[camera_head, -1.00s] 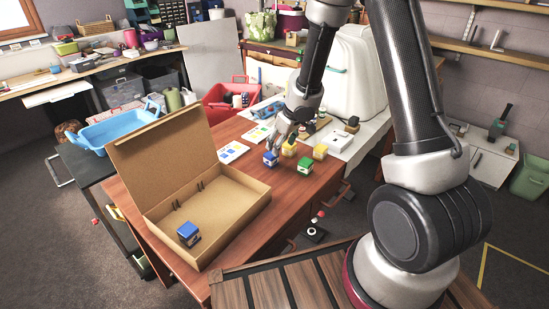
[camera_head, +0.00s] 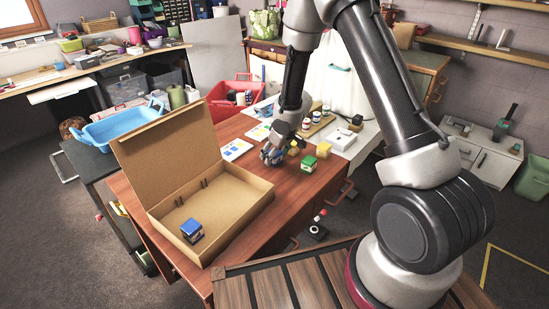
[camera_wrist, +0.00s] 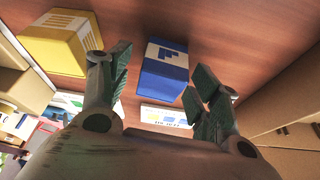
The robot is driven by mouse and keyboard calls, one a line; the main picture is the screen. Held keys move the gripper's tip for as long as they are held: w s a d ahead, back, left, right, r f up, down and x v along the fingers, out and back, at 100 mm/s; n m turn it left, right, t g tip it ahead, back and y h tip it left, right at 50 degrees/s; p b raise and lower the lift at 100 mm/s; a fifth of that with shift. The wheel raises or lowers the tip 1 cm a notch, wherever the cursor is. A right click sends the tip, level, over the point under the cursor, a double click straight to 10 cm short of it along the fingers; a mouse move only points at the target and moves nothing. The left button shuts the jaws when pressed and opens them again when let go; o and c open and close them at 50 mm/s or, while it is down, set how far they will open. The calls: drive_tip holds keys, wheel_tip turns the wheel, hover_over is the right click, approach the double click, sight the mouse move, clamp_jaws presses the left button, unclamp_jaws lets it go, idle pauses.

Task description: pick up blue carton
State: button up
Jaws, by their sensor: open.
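A blue carton with a white label band (camera_wrist: 165,72) stands on the wooden table in the wrist view. It lies between the fingers of my gripper (camera_wrist: 158,68), nearer the right finger. My gripper is open, and no firm contact with the carton shows. In the head view my gripper (camera_head: 271,157) is low over the table and hides most of this carton. Another blue carton (camera_head: 191,230) sits inside the open cardboard box (camera_head: 243,216).
A green carton (camera_head: 309,163) and a yellow carton (camera_head: 323,149) stand right of my gripper. A yellow carton (camera_wrist: 52,48) is close to the left finger in the wrist view. Printed cards (camera_head: 236,149) lie behind. The box's raised lid (camera_head: 165,155) stands to the left.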

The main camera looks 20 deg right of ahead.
drive_tip(key=c, duration=1.1)
drive_tip(key=shift+r, duration=0.1)
